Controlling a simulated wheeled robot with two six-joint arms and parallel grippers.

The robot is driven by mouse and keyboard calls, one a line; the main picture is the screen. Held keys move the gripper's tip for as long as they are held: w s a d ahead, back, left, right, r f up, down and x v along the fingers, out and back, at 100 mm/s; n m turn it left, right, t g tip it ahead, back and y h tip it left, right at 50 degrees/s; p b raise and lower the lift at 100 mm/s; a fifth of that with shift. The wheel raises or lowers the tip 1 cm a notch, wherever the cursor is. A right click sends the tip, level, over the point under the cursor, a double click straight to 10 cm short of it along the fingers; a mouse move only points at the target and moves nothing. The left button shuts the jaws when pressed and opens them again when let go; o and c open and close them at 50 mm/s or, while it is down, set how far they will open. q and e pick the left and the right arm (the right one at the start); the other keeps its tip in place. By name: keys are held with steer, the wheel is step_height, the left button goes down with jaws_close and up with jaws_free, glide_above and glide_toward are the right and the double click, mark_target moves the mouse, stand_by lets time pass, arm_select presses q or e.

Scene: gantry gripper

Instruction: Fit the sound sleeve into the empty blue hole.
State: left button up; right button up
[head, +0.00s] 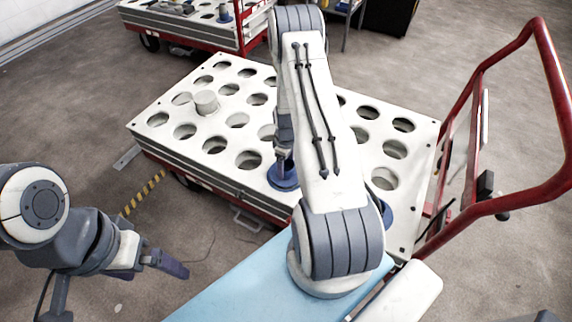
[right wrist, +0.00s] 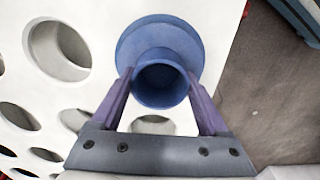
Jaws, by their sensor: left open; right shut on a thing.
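A blue sleeve (head: 284,180) with a wide round flange is at the near edge of the white plate. In the right wrist view the sleeve (right wrist: 160,35) shows its flange and open round tube. My right gripper (right wrist: 162,88) is shut on the tube, one finger on each side. I cannot tell whether the flange touches the plate. Another blue part (head: 388,218) shows at the plate's near right, partly hidden by my right arm; I cannot tell if it is a hole's rim. My left gripper (head: 168,264) is open and empty, left of the cart and away from the plate.
The white plate (head: 160,134) has rows of round holes and sits on a red-framed cart. A pale cylinder (head: 206,102) stands up from the plate. A red handrail (head: 548,70) rises at the right. A second cart (head: 185,28) stands behind. My right arm hides the plate's middle.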

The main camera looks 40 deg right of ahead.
steer(key=shift+f+b, duration=0.55)
steer(key=shift+f, duration=0.35)
steer(key=o, duration=1.5)
steer(key=shift+r, duration=0.15)
step_height(320, 180, up, 10)
steer(key=shift+r+p, duration=0.15)
steer(key=shift+p, duration=1.05)
step_height(320, 180, down, 11)
steer(key=shift+r+b, duration=0.15)
steer(key=shift+b, duration=1.05)
steer(key=shift+r+p, duration=0.4)
steer(key=shift+r, duration=0.35)
